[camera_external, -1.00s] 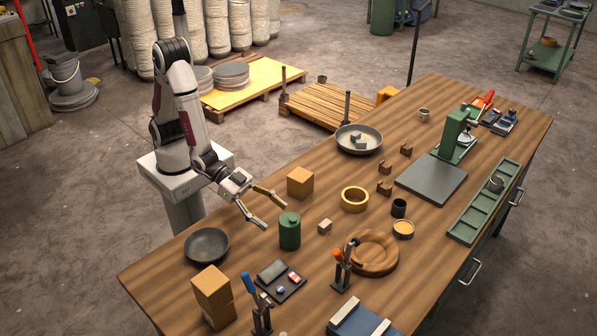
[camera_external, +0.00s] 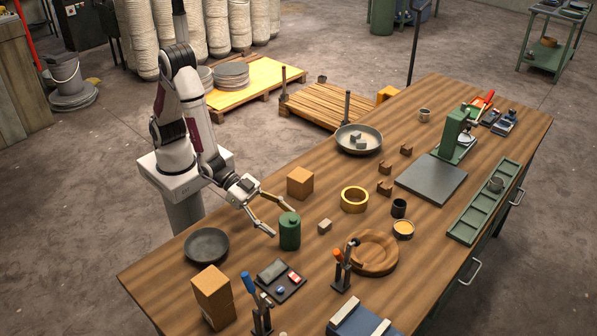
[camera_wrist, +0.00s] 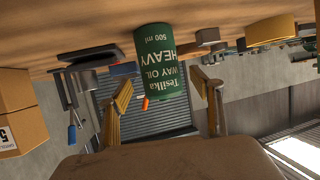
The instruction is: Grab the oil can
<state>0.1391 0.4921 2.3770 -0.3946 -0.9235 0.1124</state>
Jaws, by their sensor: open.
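The oil can is a green cylinder (camera_external: 290,232) with a small cap, upright on the wooden workbench in the external view. In the wrist view the oil can (camera_wrist: 161,60) appears upside down, its white label reading "Tesilka heavy way oil 500 ml". My gripper (camera_external: 281,223) is open, with its fingertips just left of the can at about its height. In the wrist view my gripper's fingers (camera_wrist: 164,90) stand to either side of the can, with gaps visible. I cannot tell whether the tips reach past its near side.
A cardboard box (camera_external: 300,183) stands behind the can, and a small block (camera_external: 325,226) lies to its right. A dark bowl (camera_external: 206,245) sits to the left. A small tray (camera_external: 280,281) and a tool stand (camera_external: 343,268) are in front. Bare bench surrounds the can.

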